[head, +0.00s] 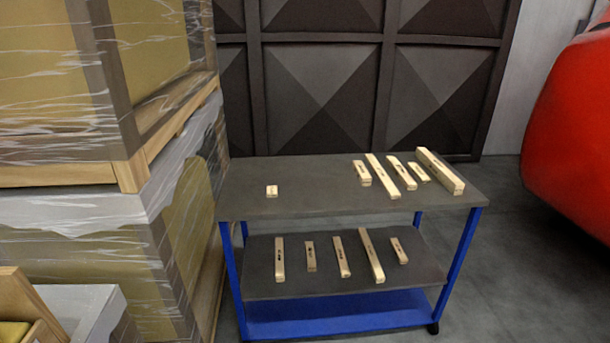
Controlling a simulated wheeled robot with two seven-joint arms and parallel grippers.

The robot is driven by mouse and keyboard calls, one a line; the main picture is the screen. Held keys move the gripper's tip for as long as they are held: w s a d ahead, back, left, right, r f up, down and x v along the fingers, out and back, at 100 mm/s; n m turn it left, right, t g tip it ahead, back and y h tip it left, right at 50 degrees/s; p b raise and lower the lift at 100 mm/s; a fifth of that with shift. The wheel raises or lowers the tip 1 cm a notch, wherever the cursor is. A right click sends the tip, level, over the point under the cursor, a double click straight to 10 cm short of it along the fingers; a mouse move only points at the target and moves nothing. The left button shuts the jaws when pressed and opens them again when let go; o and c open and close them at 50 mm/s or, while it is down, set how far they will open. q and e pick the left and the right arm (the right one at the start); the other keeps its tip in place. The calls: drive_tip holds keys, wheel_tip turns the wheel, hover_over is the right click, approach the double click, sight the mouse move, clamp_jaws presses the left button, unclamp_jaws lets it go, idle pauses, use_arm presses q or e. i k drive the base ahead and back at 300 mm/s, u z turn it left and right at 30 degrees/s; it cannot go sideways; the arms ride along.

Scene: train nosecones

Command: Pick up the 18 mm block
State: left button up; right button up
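Several pale wooden blocks of different lengths lie on a blue-framed cart. On the top shelf (310,185), a small, short block (271,191) lies alone at the left. A group at the right of that shelf holds a short block (362,173), a long block (383,176), a medium block (402,172), another short block (419,172) and a large thick block (440,170). The blocks bear dark markings too small to read, so I cannot tell which is the 18 mm block. Neither of my grippers is in view.
The lower shelf (260,282) holds a row of several similar blocks. Wrapped crates (70,130) stand close at the cart's left. A large red body (575,125) is at the right. A dark panelled wall (320,70) is behind. The top shelf's middle is clear.

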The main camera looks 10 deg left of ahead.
sight(272, 192)
drive_tip(key=u, duration=0.55)
drive_tip(key=i, duration=1.6)
drive_tip(key=u, duration=0.9)
